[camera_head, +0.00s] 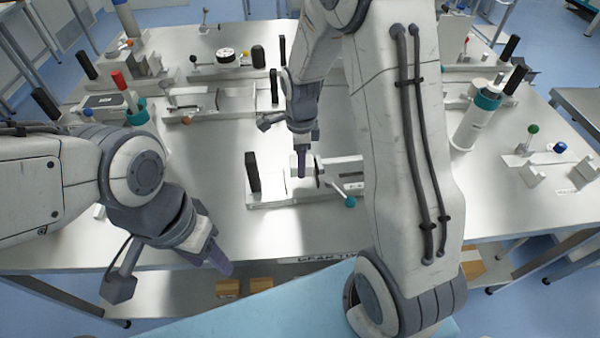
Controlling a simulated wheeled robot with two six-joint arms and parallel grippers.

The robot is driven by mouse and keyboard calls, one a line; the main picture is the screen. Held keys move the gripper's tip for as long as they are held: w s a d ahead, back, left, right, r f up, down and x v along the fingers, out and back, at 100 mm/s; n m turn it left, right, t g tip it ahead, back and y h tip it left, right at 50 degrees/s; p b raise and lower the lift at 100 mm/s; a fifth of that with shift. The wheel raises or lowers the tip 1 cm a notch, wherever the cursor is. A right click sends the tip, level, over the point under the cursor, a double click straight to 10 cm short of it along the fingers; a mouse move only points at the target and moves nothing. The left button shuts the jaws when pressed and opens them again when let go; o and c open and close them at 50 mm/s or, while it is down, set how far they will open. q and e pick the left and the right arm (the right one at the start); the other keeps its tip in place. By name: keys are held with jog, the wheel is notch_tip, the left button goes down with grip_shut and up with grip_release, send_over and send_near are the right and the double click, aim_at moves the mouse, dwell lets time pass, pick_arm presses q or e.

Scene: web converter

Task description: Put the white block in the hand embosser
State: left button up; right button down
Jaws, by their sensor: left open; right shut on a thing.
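My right gripper (303,165) reaches down over the bench fixture with a black upright post, a pale cylinder and a teal-knobbed lever. This fixture appears to be the hand embosser (343,187). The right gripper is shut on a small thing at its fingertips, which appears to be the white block. My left gripper (170,272) is open and empty, low at the left by the table's front edge, well apart from the fixture.
The steel table (215,165) carries several other fixtures along its back and sides. A red-knobbed device (120,82) stands at the left, a teal-capped cylinder (477,122) at the right. My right arm hides part of the table. The table is bare left of the fixture.

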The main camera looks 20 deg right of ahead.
aim_at(300, 182)
notch_tip(300, 182, down, 4)
jog(key=shift+f+p, duration=0.1)
jog(key=shift+p, duration=0.3)
jog(key=shift+f, duration=0.3)
jog(key=shift+f, duration=0.15)
jog(key=shift+c, duration=1.2)
grip_release()
